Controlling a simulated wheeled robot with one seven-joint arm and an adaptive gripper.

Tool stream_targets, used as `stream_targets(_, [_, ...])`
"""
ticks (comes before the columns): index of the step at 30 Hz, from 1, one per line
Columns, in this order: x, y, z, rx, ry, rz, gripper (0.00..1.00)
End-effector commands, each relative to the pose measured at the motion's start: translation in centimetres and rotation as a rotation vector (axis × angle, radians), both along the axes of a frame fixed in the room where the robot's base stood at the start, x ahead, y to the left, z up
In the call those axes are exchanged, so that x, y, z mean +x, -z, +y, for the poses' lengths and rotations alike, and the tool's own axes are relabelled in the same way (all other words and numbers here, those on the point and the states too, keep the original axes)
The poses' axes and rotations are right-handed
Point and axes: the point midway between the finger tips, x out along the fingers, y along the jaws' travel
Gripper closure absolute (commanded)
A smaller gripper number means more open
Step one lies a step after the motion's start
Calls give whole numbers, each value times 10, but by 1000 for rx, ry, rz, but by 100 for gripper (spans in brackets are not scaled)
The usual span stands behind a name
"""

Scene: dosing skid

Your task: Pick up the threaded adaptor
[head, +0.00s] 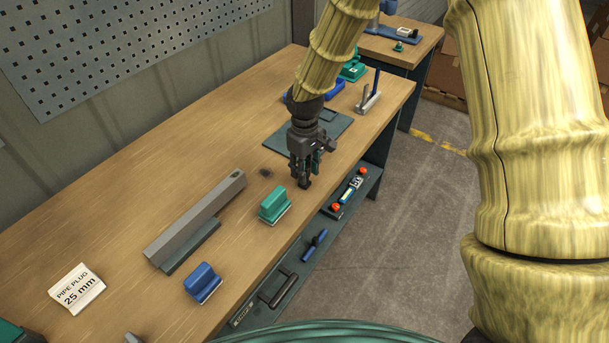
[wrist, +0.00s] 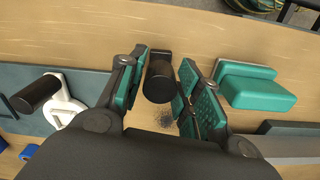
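A small dark piece (wrist: 159,80) with a round front end, which looks like the threaded adaptor, shows in the wrist view between my fingers. In the head view a dark piece (head: 305,183) sits low at my fingertips, over the bench near its front edge. My gripper (head: 305,172) points down with its fingers apart. In the wrist view my gripper (wrist: 165,85) has its green-padded fingers on either side of the piece. A narrow gap shows at the right pad; contact at the left pad is unclear. The fingers hide part of the piece.
A green block (head: 274,205) stands close to my gripper, with a blue block (head: 202,282) and a long grey bar (head: 196,218) farther left. A teal mat (head: 335,125) lies behind my gripper. A label card (head: 77,288) reads "PIPE PLUG 25 mm". A lower shelf (head: 265,312) holds tools.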

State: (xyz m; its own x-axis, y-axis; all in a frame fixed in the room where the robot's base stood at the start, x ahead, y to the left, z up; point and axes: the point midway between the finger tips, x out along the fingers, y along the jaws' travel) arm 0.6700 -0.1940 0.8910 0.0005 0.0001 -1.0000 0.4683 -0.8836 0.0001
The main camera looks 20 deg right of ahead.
Motion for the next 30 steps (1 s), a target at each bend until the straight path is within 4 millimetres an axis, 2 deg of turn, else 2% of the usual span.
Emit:
stream_targets(1, [0,0,0,0,0,0,82])
stream_targets(4, [0,0,0,0,0,0,98])
stream_targets(16, [0,-4,0,0,0,0,98])
stream_targets(25, [1,-36,0,1,1,-3,98])
stream_targets(30, [-31,-37,24,-3,-4,1,98])
